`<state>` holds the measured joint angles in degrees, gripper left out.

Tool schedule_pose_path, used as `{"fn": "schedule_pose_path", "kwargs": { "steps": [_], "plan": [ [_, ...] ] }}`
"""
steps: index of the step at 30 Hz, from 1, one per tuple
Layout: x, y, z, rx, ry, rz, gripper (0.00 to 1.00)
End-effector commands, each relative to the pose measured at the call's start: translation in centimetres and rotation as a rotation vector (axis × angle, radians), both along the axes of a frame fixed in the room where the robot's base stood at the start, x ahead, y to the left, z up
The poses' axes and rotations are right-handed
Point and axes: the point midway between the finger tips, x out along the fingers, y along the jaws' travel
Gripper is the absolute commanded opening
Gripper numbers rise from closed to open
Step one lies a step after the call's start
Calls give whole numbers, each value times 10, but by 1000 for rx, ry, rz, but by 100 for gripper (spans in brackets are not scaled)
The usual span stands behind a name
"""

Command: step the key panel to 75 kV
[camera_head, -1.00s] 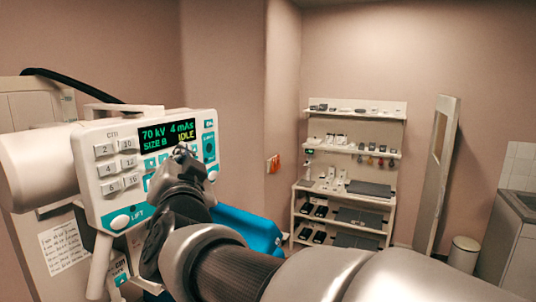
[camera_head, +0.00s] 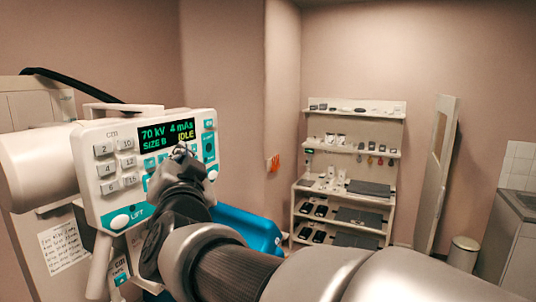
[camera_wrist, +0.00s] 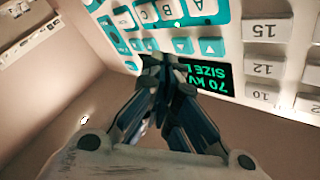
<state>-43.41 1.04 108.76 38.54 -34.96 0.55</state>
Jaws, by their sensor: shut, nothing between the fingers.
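The key panel (camera_head: 110,190) is a white box with teal and grey keys on the left in the head view. Its display (camera_head: 167,136) reads 70 kV, 4 mAs, SIZE B, IDLE. My gripper (camera_head: 182,152) is shut and empty, its tips in front of the panel at the display's lower right. In the wrist view the panel appears upside down, and my gripper's closed fingertips (camera_wrist: 160,62) are beside the display (camera_wrist: 205,76) and near the teal arrow keys (camera_wrist: 182,46). I cannot tell if the tips touch a key. My fingers and arm hide some keys.
A white shelf rack (camera_head: 345,205) with small items stands at the back wall. A blue cylinder (camera_head: 248,228) lies below and right of the panel. A handwritten note (camera_head: 63,247) hangs at the lower left. A bin (camera_head: 463,253) and counter stand at the right.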

Motion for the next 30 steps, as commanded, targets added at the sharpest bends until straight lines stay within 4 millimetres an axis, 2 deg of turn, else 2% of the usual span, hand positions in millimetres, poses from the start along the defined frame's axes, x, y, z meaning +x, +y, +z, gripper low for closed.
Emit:
{"fn": "schedule_pose_path", "kwargs": {
  "steps": [8,30],
  "plan": [
    [3,8,0,0,1,1,0],
    [5,12,0,0,0,0,0]
  ]
}}
